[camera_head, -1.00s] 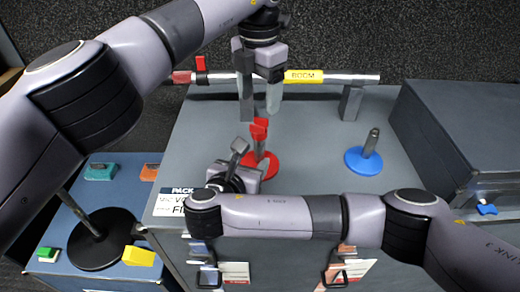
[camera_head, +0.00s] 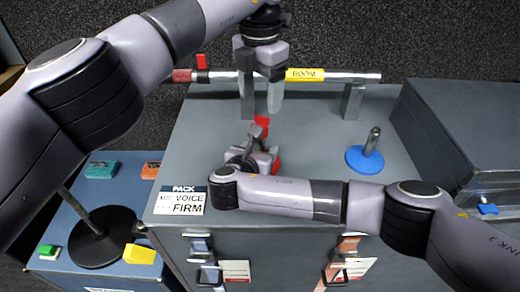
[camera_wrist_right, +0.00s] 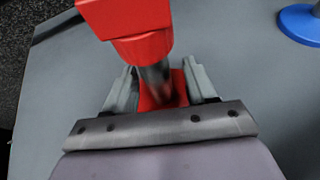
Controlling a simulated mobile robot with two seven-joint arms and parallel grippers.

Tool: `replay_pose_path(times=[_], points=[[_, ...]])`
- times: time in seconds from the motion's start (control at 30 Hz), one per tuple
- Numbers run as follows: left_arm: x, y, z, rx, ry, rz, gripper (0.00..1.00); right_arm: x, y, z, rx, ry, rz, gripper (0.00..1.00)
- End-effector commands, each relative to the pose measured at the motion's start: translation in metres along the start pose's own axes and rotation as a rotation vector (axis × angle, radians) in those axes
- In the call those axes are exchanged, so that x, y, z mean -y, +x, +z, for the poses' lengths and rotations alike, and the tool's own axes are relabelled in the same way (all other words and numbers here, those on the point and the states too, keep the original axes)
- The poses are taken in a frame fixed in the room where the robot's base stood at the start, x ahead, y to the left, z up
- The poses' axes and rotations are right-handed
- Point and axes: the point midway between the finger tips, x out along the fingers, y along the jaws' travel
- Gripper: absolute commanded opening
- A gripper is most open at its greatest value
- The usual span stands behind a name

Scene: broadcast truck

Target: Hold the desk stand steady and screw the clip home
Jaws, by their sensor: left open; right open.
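The red desk stand (camera_head: 276,165) is on the case top, mostly hidden behind my right gripper (camera_head: 262,142). The red clip (camera_head: 262,125) shows above that gripper. In the right wrist view, the clip (camera_wrist_right: 135,25) sits on a dark metal post (camera_wrist_right: 157,82) above the stand's red base (camera_wrist_right: 160,98). The open fingers of my right gripper (camera_wrist_right: 161,88) are on either side of the post, with gaps showing. My left gripper (camera_head: 262,97) is open and empty, pointing down, above and behind the clip.
A boom pole (camera_head: 340,77) with a yellow label lies across supports (camera_head: 352,102) at the back. A blue stand (camera_head: 365,160) is to the right, beside a grey box (camera_head: 450,130). A lower blue surface (camera_head: 85,210) at left holds a black round base (camera_head: 102,240) and coloured blocks.

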Motion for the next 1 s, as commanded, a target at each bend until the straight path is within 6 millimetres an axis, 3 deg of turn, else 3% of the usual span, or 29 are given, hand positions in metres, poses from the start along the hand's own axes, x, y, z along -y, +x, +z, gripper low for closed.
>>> replay_pose_path(times=[0.1, 0.27, 0.57, 1.0], points=[[-0.0001, 0.0, 0.0, 0.0, 0.0, 0.0, 0.7, -0.0002, -0.0003, 0.0002, 0.0, 0.0, 0.0, 0.53], [-0.0001, 0.0, 0.0, 0.0, 0.0, 0.0, 0.7, -0.0002, -0.0004, 0.0002, 0.0, 0.0, 0.0, 0.01], [0.0, -0.0002, 0.0, 0.0, -0.061, 0.001, 0.7, -0.0001, -0.0005, 0.0002, 0.001, 0.0, 0.0, 0.0], [0.0005, -0.0004, 0.0003, 0.001, -0.685, 0.001, 0.7, -0.0001, -0.0005, 0.0002, 0.001, 0.0, 0.0, 0.0]])
